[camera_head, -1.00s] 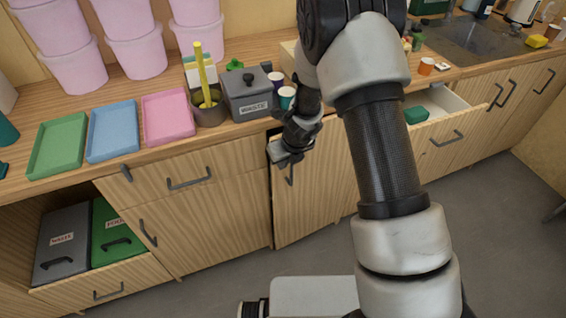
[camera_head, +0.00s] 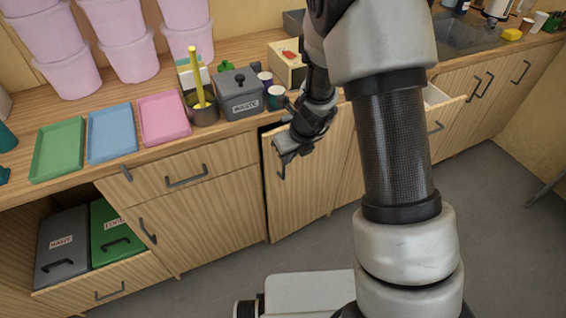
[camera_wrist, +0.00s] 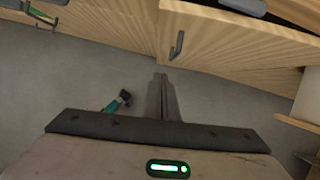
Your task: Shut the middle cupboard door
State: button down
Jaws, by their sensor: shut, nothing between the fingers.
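The middle cupboard door (camera_head: 312,185) is light striped wood and stands slightly ajar, with a dark gap along its top left. Its dark handle (camera_head: 281,168) is near the upper left edge of the door. My gripper (camera_head: 284,150) is shut and empty, in front of the door's upper left part close to the handle. In the wrist view, my shut fingers (camera_wrist: 160,80) point toward the door's wood panel (camera_wrist: 235,42), just below and left of a dark handle (camera_wrist: 177,45). I cannot tell whether the fingers touch the door.
A drawer (camera_head: 187,172) and a shut cupboard (camera_head: 195,222) are left of the door. An open pull-out holds a grey bin (camera_head: 62,236) and a green bin (camera_head: 112,228). Another drawer (camera_head: 440,112) stands out at the right. Grey floor (camera_head: 480,240) is free in front.

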jog(key=s+f+n+g+y+b, duration=0.1)
jog(key=s+f+g+y+b, duration=0.1)
jog(key=s+f, duration=0.45)
jog(key=s+f+n+g+y+b, duration=0.1)
jog(key=s+f+y+b, duration=0.15)
jog(key=f, duration=0.65)
jog(key=m+t+y+b, duration=0.2)
jog(key=t+b, duration=0.6)
jog(key=t, duration=0.7)
send_near(271, 182)
jog(key=b+x, duration=0.3)
jog(key=x, duration=0.2)
jog(key=shift+w+f, duration=0.2)
jog(key=shift+w, duration=0.05)
jog(key=shift+w+a+r, duration=0.1)
jog(key=shift+w+a, duration=0.2)
jog(key=shift+w, duration=0.15)
